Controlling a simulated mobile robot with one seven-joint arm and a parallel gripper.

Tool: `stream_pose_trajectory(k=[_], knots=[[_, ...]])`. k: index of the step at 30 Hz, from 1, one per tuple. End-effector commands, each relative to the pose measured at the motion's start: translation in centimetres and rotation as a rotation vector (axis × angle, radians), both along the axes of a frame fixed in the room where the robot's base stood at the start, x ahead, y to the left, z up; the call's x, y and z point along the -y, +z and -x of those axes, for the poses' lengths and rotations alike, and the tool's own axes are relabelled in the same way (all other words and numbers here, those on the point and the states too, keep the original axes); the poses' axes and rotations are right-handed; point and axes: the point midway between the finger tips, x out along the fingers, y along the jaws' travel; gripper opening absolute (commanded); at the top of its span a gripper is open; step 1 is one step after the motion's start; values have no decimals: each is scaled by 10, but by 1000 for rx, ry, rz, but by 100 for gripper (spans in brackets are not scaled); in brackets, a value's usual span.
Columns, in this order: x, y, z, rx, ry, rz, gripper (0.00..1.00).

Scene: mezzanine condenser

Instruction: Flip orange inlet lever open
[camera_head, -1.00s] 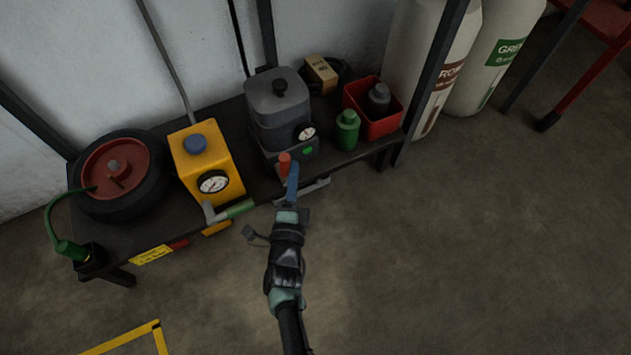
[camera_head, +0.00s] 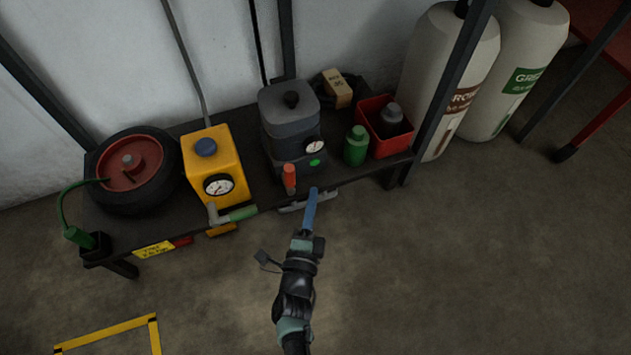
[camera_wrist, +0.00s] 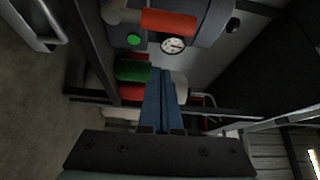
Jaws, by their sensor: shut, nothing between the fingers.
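The orange lever (camera_head: 289,178) stands upright at the front of the dark grey unit (camera_head: 287,115), left of its round gauge and green light. The lever also shows in the wrist view (camera_wrist: 170,22), lying across the top of the picture. My gripper (camera_head: 311,193) has blue fingers pressed together with nothing between them. It is at the front edge of the shelf, to the right of the lever and apart from it. The closed fingers also show in the wrist view (camera_wrist: 160,75), pointing toward the gauge (camera_wrist: 173,45), with the lever beyond their tips.
A yellow unit (camera_head: 220,160) with a green-handled lever (camera_head: 237,214) stands left, beside a red-hubbed wheel (camera_head: 130,163). A green bottle (camera_head: 356,146) and red bin (camera_head: 376,106) stand right. A dark post (camera_head: 455,75) rises at the shelf's right end. The floor in front is clear.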

Motion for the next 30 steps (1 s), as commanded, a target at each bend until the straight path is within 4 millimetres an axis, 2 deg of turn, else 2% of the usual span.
stream_pose_trajectory(k=[3, 9, 30], knots=[[-6, 4, 25, -4, 2, 0, 0], [-11, 2, 48, -2, 1, 0, 0], [-11, 1, 53, 0, -1, 0, 0]])
